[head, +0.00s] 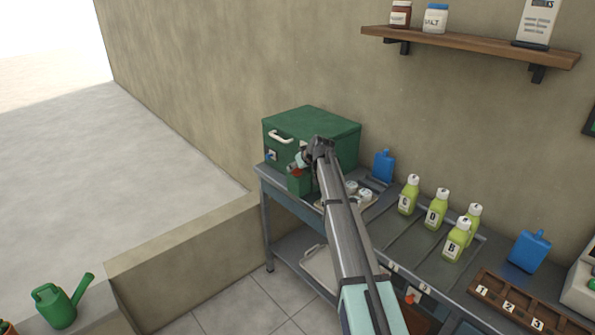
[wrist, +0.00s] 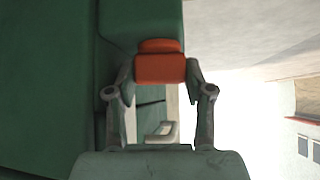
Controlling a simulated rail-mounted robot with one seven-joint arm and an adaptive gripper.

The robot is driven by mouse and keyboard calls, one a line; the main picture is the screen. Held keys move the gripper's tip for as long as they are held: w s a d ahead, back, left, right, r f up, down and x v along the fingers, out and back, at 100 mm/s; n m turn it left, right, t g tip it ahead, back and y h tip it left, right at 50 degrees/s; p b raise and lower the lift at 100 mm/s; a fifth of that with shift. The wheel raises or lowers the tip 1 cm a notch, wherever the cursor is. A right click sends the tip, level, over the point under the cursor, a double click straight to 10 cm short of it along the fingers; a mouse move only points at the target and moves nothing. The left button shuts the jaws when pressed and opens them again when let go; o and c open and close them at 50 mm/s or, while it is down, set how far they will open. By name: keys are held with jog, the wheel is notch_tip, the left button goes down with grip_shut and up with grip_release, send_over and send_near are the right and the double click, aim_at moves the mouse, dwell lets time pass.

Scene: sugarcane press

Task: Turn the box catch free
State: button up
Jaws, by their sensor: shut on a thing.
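The green box (head: 335,146) stands at the far left end of the workbench, against the wall, lid down. A pale handle (head: 281,136) is on its front, and shows between my fingers in the wrist view (wrist: 166,133). A small red catch piece (head: 272,156) on a pale plate sits low at the left of the front. My gripper (head: 300,160) is at the right part of the front. In the wrist view its fingers close on an orange-red piece (wrist: 160,67), apparently another catch, beside the green box side (wrist: 45,80). My gripper and arm hide part of the front.
A blue flask (head: 383,166) stands right of the box. Several green-yellow bottles (head: 437,209), another blue flask (head: 529,250) and a numbered wooden rack (head: 510,308) are further right. A shelf (head: 470,45) hangs above. The space left of the bench is open.

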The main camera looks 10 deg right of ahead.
jog(key=shift+w+r+n+y, duration=0.15)
jog(key=shift+w+n+y, duration=0.15)
jog(key=shift+n, duration=0.1)
jog(key=o, duration=1.2)
jog(key=shift+a, duration=0.15)
jog(key=shift+c, duration=0.2)
jog(key=shift+s+d, duration=0.1)
jog(key=shift+d, duration=0.15)
jog(key=shift+s+d, duration=0.1)
jog(key=shift+s, duration=0.05)
jog(key=v, duration=0.7)
jog(key=shift+s+r, duration=0.2)
jog(key=shift+r, duration=0.15)
